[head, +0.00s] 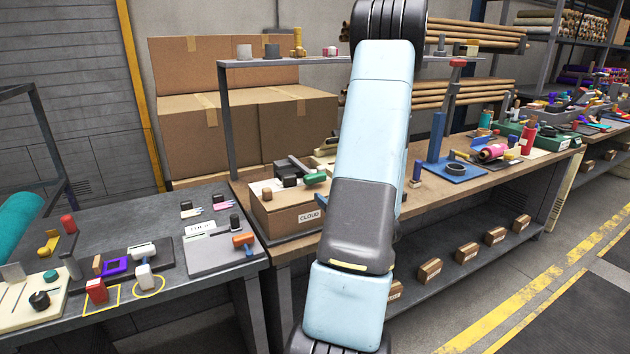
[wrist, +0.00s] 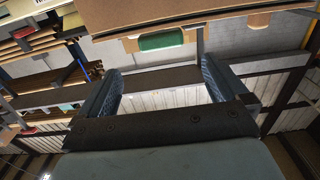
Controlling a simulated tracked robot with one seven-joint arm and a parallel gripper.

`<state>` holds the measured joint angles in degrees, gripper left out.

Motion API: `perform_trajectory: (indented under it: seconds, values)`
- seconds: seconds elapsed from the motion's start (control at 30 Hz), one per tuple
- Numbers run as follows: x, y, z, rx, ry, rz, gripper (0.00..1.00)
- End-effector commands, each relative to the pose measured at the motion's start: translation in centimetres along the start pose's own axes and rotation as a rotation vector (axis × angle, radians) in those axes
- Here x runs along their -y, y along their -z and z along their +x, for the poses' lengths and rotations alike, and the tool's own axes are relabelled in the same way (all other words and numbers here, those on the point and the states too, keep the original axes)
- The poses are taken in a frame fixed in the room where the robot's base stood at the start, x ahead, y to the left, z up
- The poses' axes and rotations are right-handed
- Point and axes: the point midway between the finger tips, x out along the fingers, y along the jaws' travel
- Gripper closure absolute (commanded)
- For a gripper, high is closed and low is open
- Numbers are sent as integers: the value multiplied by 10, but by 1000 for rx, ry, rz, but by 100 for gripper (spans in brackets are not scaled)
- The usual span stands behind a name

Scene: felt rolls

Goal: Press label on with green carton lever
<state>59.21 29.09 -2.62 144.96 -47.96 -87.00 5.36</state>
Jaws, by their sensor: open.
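A cardboard carton (head: 283,222) stands at the left end of the wooden workbench in the head view. A white label reading CLOUD (head: 309,216) is on its front, partly cut off by my arm. A lever with a green handle (head: 315,178) and a dark body lies on top of the carton. In the wrist view a green block, probably that handle (wrist: 162,40), shows beyond the fingertips. My gripper (wrist: 162,72) is open and empty, its two dark blue fingers wide apart and the green block beyond the gap. My arm hides my gripper in the head view.
A brown knob (head: 267,194) stands on the carton's left top. The grey table (head: 190,290) at left holds a board with an orange-handled tool (head: 243,240). A blue press stand (head: 437,140) is right of my arm. A shelf runs above the carton.

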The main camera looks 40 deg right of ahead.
Motion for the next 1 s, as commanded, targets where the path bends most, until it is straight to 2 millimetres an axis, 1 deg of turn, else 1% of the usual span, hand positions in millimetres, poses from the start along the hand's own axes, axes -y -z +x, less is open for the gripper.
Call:
perform_trajectory:
  seconds: [0.4,0.6,0.7,0.8,1.0]
  values:
    - [2,0,71,0,5,-2,0]
    - [2,0,103,0,3,-2,0]
    - [2,0,115,0,3,-1,0]
    - [2,0,123,1,3,-1,0]
    - [2,0,129,1,1,-1,0]
